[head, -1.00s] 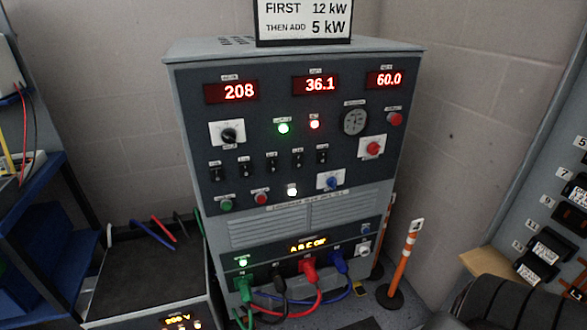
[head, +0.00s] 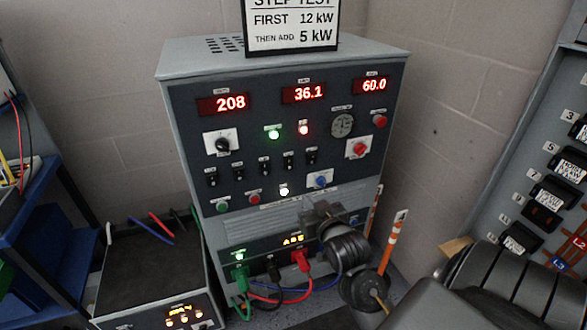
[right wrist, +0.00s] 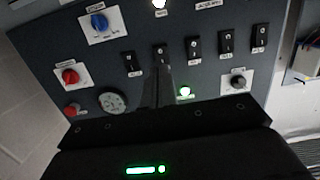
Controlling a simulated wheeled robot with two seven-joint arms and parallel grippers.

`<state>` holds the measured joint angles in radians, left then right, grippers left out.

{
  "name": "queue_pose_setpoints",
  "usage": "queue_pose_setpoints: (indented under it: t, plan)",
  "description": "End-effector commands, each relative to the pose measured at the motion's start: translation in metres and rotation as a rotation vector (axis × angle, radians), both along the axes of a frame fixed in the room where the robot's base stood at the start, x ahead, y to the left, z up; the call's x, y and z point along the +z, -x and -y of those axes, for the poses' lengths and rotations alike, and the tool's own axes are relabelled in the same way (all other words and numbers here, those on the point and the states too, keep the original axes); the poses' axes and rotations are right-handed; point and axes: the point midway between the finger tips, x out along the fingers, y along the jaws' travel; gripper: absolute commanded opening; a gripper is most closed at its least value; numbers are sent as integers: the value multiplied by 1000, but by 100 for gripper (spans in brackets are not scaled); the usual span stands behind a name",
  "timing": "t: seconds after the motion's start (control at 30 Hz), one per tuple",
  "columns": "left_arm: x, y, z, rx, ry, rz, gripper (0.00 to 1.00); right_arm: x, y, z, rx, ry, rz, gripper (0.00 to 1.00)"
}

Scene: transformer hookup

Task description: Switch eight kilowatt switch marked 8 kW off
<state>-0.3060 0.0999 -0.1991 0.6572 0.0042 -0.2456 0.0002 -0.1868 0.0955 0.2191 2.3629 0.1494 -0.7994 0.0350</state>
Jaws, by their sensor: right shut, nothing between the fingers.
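A row of five small black switches (head: 262,167) crosses the grey cabinet's front panel; they also show, turned over, in the right wrist view (right wrist: 194,48). Their labels are too small to read, so I cannot tell which is marked 8 kW. My right gripper (head: 314,211) is shut and empty in front of the cabinet's lower grille, below the switches. In the right wrist view its dark closed fingers (right wrist: 157,84) point toward the second switch from the left and partly cover the panel below it. Contact is not visible. My left gripper is out of view.
The panel also holds a black rotary knob (head: 222,144), a blue knob (head: 320,181), red buttons and lit lamps. Red displays read 208, 36.1 and 60.0. An orange-striped post (head: 392,240) stands right of the cabinet. A breaker panel (head: 545,160) is at the right.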

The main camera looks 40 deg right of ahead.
Motion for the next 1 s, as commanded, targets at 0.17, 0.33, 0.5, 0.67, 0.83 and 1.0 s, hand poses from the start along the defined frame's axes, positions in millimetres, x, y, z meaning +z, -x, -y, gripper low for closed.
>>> queue_pose_setpoints:
  t: [0.17, 0.33, 0.5, 0.67, 0.83, 1.0]
  plan:
    - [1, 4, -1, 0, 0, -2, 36, 22, 5, 3, -11, 3, 41, 0]
    - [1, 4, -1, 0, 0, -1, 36, 21, 5, 3, -10, 4, 40, 0]
    - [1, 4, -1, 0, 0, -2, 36, 20, 2, 4, -10, 3, 39, 0]
    - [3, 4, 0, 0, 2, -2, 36, 19, -15, 9, -10, 4, 39, 0]
    - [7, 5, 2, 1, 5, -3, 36, 15, -47, 21, -11, 4, 39, 0]
    - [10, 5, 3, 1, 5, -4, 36, 11, -80, 32, -11, 4, 39, 0]
